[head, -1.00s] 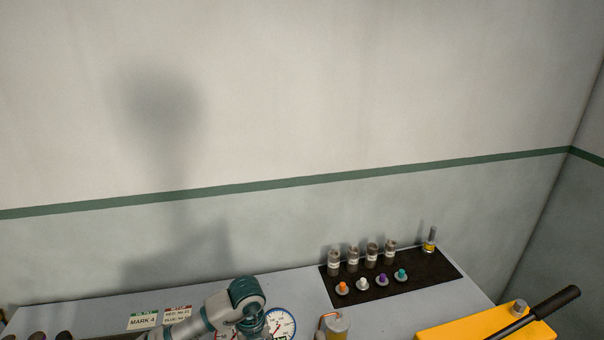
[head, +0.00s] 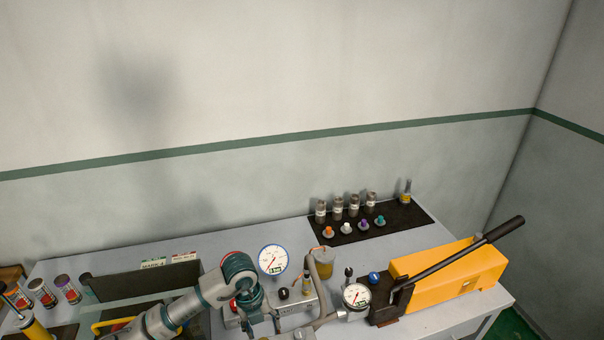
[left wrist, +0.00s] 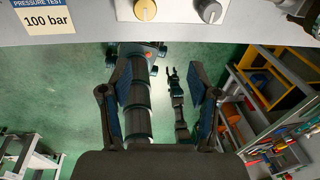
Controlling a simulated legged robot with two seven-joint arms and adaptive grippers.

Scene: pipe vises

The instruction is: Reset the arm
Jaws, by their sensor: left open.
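My left arm comes in from the lower left of the head view and bends over the workbench (head: 440,315). Its gripper (head: 262,325) hangs downward at the bottom edge, close to the test equipment, and is partly cut off. In the left wrist view, the gripper (left wrist: 162,95) is open, with its two blue-padded fingers wide apart and nothing between them. Beyond the fingers I see green floor and parts that look like my own body.
A yellow hand pump (head: 450,275) with a long black lever stands at the right. Gauges (head: 273,259) and hoses crowd the middle. A black mat (head: 400,215) holds vials and coloured caps. Cans (head: 68,289) stand at the left. A shelf (left wrist: 265,85) stands beyond the bench.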

